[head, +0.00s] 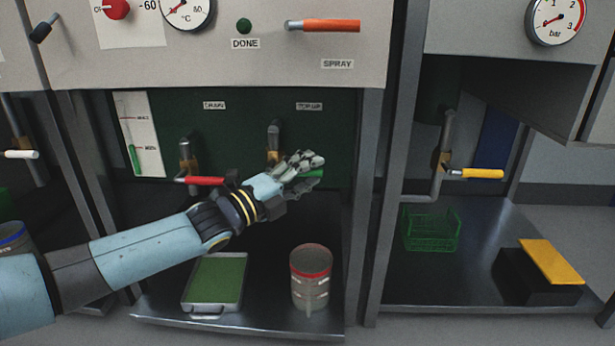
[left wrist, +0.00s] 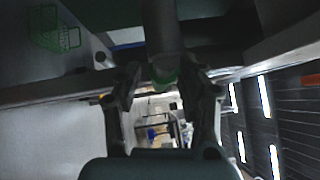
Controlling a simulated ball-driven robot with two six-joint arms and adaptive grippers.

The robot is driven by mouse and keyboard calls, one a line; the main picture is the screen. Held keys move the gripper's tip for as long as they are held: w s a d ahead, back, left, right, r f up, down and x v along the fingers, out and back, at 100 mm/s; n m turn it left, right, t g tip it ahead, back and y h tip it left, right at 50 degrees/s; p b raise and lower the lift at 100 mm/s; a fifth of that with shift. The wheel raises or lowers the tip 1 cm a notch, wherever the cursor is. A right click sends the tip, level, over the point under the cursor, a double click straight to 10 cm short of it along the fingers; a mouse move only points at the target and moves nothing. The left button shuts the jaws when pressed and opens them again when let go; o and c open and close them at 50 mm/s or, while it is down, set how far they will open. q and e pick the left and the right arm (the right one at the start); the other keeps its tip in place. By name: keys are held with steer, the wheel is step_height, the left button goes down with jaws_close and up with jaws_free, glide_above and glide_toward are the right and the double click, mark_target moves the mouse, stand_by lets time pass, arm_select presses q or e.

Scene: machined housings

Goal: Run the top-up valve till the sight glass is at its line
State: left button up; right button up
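The sight glass (head: 132,135) is on a white panel at the left of the dark green recess. Its green column ends near the lower mark, well below the upper mark. The top-up valve (head: 273,140) has a green handle (head: 314,173), mostly hidden behind my left gripper (head: 306,165). In the left wrist view the handle's green end (left wrist: 164,76) shows between the fingers of my left gripper (left wrist: 163,85). The fingers stand apart, with gaps visible beside the green end. My right gripper is in neither view.
The drain valve's red handle (head: 203,181) is close to my left wrist. An orange spray handle (head: 330,26) is above. A green-filled tray (head: 207,309) and a red-banded can (head: 310,290) stand below my arm. A yellow-handled valve (head: 480,173) is at right.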

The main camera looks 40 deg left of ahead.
arm_select(q)
jaws_close()
stand_by(0.3)
stand_by(0.3)
